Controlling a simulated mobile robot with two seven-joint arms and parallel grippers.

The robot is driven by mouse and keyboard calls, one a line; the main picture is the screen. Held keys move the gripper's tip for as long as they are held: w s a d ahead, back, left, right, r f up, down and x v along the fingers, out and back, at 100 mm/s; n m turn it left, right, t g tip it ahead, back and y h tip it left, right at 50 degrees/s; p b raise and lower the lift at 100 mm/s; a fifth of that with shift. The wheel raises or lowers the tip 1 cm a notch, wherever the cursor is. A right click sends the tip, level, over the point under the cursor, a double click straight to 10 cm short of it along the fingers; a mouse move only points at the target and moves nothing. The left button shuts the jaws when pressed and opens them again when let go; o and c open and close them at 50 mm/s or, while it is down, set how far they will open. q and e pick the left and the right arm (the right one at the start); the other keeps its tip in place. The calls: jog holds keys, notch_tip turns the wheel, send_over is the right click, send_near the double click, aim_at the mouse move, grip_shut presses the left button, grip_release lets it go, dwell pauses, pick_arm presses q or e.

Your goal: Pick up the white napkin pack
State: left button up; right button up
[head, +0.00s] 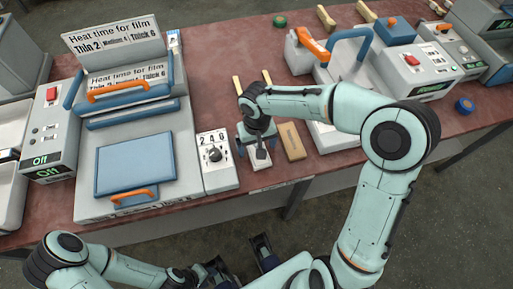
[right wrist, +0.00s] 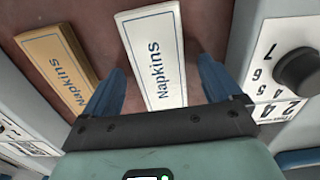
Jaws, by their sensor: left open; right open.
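The white napkin pack (right wrist: 153,60), with blue "Napkins" lettering, lies flat on the reddish table in the right wrist view. In the head view it (head: 259,180) is partly hidden under my right gripper (head: 259,150). The right gripper (right wrist: 161,68) is open; one finger shows on each side of the near part of the pack, with gaps to it. My left gripper (head: 240,258) is open and empty at the bottom of the head view, away from the table.
A brown napkin pack (head: 291,140) lies close on the right of the white one. A dial box (head: 216,160) stands close on its left, beside a large heat press (head: 135,162). A second machine (head: 345,75) stands farther right. Several wooden sticks lie behind.

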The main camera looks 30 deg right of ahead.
jog(key=c, duration=1.1)
